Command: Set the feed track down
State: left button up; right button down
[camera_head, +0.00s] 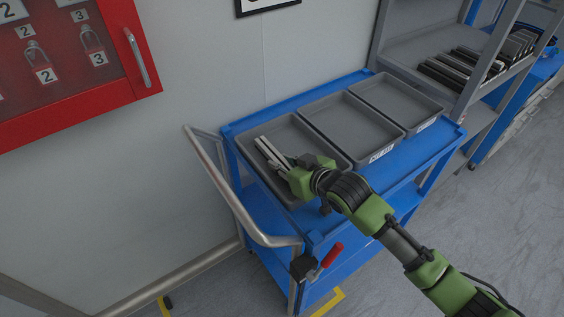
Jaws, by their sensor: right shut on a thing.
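My right gripper (291,166) reaches in from the lower right over the left grey tray (291,131) on the blue cart. It is shut on a light metal bar, the feed track (265,147), whose far end points up and left over the tray. The gripper hides its near end. Whether the track touches the tray floor, I cannot tell. A thin dark gap shows along the track, so it may be more than one strip. My left gripper is not in view.
The middle tray (352,127) and right tray (396,99) look empty. The blue cart (424,158) has a metal push handle (228,190) at its left. A red lockout cabinet (128,75) hangs on the wall. A grey shelf with dark parts (455,75) stands right.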

jog(key=shift+r, duration=0.1)
jog(key=c, duration=1.8)
grip_release()
jog(key=v, duration=1.2)
